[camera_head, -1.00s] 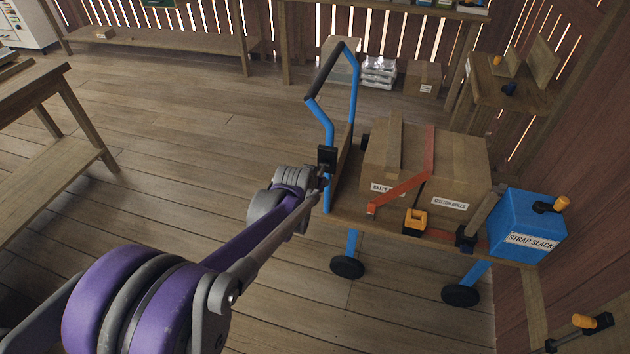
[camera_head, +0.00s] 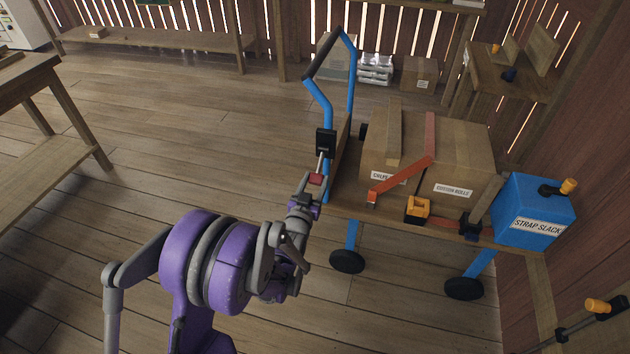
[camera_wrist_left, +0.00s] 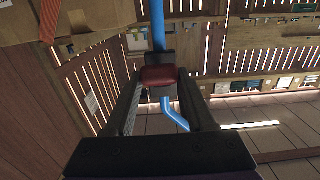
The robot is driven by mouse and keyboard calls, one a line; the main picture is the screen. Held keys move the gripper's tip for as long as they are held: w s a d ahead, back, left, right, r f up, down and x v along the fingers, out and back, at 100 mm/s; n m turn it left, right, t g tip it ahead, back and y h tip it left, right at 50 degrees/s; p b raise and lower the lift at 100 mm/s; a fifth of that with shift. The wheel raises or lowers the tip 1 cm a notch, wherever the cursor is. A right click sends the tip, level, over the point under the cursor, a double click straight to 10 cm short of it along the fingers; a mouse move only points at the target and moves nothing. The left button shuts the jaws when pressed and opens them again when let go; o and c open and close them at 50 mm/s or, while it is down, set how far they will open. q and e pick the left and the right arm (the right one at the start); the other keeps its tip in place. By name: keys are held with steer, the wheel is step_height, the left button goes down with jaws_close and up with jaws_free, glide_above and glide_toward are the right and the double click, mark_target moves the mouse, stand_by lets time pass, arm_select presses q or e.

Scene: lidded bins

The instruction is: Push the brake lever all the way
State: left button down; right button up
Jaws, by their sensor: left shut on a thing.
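The brake lever (camera_head: 317,178) is a thin rod with a dark red grip. It hangs down from a black bracket (camera_head: 326,142) on the blue push-handle frame of the cart. My left gripper (camera_head: 313,185) is at the lever's lower end, shut on the red grip. In the left wrist view, the red grip (camera_wrist_left: 158,76) sits between the two dark fingers (camera_wrist_left: 160,90), with the bracket and blue post behind it. The fingers hide part of the grip. My right gripper is in neither view.
The wooden cart deck (camera_head: 345,197) carries strapped cardboard boxes (camera_head: 470,160), an orange buckle (camera_head: 418,208) and a blue "STRAP SLACK" box (camera_head: 535,205). A wooden table (camera_head: 50,85) stands at the left. The floor between table and cart is clear.

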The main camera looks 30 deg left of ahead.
arm_select(q)
steer(key=shift+w+f, duration=0.15)
steer(key=shift+f, duration=0.05)
stand_by(0.4)
steer(key=shift+c, duration=1.2)
jaws_free()
steer(key=v, duration=1)
steer(key=shift+s+f+t, duration=0.15)
steer(key=shift+s+t, duration=0.15)
steer(key=shift+s, duration=0.1)
